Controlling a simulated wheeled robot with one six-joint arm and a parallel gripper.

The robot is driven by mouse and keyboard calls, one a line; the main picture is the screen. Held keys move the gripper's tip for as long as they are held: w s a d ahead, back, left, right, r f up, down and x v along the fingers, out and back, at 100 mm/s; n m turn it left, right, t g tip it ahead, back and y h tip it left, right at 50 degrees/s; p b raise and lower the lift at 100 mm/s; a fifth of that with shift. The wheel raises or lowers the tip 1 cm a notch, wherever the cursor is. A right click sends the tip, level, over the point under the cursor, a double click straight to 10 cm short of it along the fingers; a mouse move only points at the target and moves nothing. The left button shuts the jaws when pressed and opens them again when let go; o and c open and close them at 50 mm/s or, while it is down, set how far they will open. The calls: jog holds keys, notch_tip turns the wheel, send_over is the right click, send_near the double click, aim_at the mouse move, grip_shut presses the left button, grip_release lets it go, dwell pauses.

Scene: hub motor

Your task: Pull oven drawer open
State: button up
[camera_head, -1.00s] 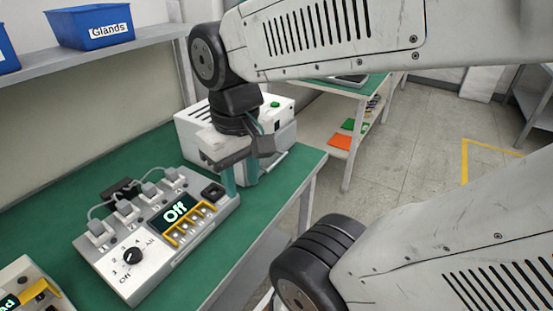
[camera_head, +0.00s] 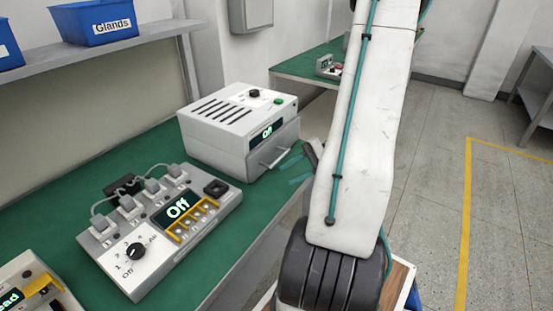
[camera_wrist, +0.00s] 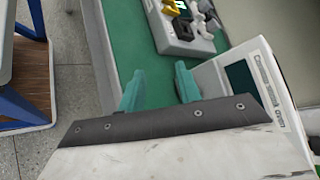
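The oven (camera_head: 222,118) is a white box with a slotted top, a black knob, a green button and a display reading Off. It stands at the far end of the green bench. Its grey drawer front (camera_head: 262,160) has a bar handle and looks closed. My gripper (camera_head: 297,172) has teal fingers just right of the handle; my arm partly hides it. In the wrist view my gripper (camera_wrist: 160,88) has its two fingers apart with nothing seen between them. The oven (camera_wrist: 250,70) is right of the fingers there. The handle cannot be made out there.
A control box (camera_head: 165,225) with a dial, plugs and an Off display sits on the green bench (camera_head: 60,200) before the oven. A shelf (camera_head: 90,55) with blue bins hangs at left. Open floor (camera_head: 430,200) lies right.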

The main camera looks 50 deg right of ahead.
aim_at(281, 159)
jog(key=d+f+t+h, duration=0.1)
jog(key=d+t, duration=0.1)
jog(key=d, duration=0.1)
jog(key=w+d+f+t+h, duration=0.1)
jog(key=d+t, duration=0.1)
jog(key=d, duration=0.1)
jog(key=w+d+f+t+h, duration=0.1)
jog(key=d, duration=0.2)
jog(key=shift+w+t, duration=0.15)
jog(key=shift+t, duration=0.25)
jog(key=shift+w+d+r, duration=0.1)
jog(key=shift+d+r, duration=0.15)
jog(key=shift+r, duration=0.05)
jog(key=shift+w+n+t, duration=0.1)
jog(key=shift+n+t, duration=0.2)
jog(key=shift+n, duration=0.1)
jog(key=shift+w+a, duration=0.2)
jog(key=x, duration=0.7)
jog(key=shift+w, duration=0.1)
grip_shut()
